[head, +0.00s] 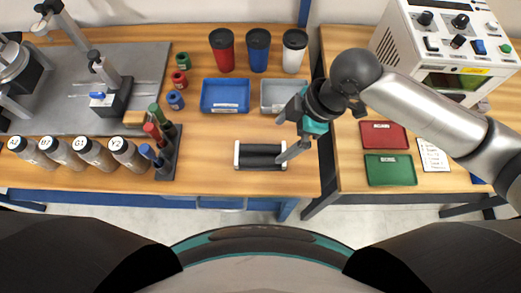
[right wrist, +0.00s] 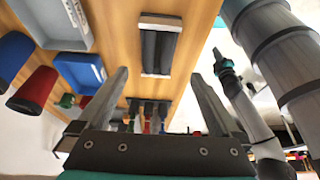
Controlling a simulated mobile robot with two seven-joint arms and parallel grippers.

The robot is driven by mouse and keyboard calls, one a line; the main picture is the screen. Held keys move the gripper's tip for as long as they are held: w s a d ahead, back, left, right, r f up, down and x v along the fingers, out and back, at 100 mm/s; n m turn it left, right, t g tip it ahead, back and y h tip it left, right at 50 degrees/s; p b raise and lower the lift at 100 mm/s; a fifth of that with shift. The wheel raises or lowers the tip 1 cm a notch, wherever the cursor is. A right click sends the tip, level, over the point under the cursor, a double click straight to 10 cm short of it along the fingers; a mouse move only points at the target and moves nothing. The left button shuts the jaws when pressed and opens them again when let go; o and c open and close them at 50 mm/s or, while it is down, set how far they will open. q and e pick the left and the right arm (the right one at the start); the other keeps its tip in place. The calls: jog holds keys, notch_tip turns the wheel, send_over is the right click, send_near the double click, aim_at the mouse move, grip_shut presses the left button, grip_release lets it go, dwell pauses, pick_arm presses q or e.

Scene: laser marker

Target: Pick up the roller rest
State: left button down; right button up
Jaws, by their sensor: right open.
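The roller rest (head: 260,155) has two dark rollers between pale end pieces. It lies on the wooden bench near its front edge in the head view. My right gripper (head: 283,141) is open and empty above the rest's right end, with one finger overlapping that end in the picture. In the right wrist view the roller rest (right wrist: 160,45) lies beyond the two spread fingers (right wrist: 158,75), apart from them.
A blue tray (head: 225,96) and a grey tray (head: 279,95) lie behind the rest. Three cups (head: 258,50) stand farther back. A marker rack (head: 166,151) and several bottles (head: 90,152) stand to the left. Red (head: 383,136) and green (head: 390,170) trays lie right, across a gap.

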jog(key=b, duration=0.1)
send_near(264, 153)
jog(key=shift+s+a+f, duration=0.65)
jog(key=shift+s+a, duration=0.05)
jog(key=shift+a, duration=0.1)
jog(key=shift+a+f, duration=0.15)
jog(key=shift+f, duration=0.25)
jog(key=b+x, duration=0.1)
jog(key=x, duration=0.4)
jog(key=shift+w+f, duration=0.1)
jog(key=shift+w, duration=0.05)
jog(key=c, duration=0.4)
grip_shut()
